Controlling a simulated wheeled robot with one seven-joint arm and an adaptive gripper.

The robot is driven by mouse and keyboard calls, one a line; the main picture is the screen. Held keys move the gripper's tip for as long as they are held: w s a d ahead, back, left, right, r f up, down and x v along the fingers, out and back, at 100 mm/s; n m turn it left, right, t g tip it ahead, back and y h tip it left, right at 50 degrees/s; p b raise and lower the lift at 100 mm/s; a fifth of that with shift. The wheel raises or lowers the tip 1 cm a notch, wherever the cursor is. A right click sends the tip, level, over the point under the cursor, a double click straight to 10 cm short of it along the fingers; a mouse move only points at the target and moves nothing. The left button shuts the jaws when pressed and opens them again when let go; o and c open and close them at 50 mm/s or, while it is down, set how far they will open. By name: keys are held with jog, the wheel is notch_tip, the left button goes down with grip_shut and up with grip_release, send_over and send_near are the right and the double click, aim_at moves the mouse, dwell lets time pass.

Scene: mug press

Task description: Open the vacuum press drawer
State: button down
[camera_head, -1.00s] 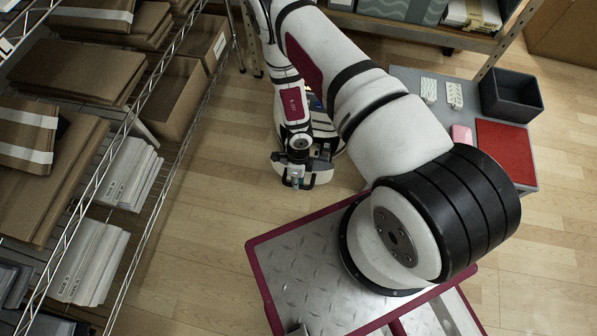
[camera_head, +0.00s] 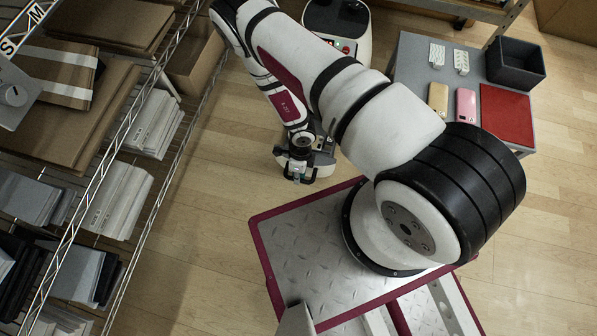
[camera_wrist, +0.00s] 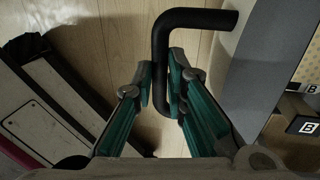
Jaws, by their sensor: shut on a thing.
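The vacuum press (camera_head: 338,40) is white with a dark top and red buttons, at the top middle of the head view, partly behind my arm. A white part (camera_head: 322,160) shows at my gripper; my arm hides whether it joins the press. In the wrist view, the bent black handle (camera_wrist: 194,19) runs down between my fingers and turns right at the top toward a grey-white surface (camera_wrist: 226,75). My gripper (camera_wrist: 163,80) is shut on the handle's straight bar, with one green-padded finger on each side. It also shows in the head view (camera_head: 297,173), where the handle is hard to make out.
A wire shelf (camera_head: 155,190) with cartons and packets stands at the left. A grey table (camera_head: 415,75) at the right holds a dark bin (camera_head: 516,66), a red mat (camera_head: 506,115) and two phones. Wood floor (camera_head: 200,235) is free between shelf and base.

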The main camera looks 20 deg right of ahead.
jog(key=c, duration=1.6)
grip_release()
jog(key=shift+w+r, duration=0.1)
jog(key=shift+r, duration=0.2)
jog(key=v, duration=1.1)
jog(key=shift+r, duration=0.15)
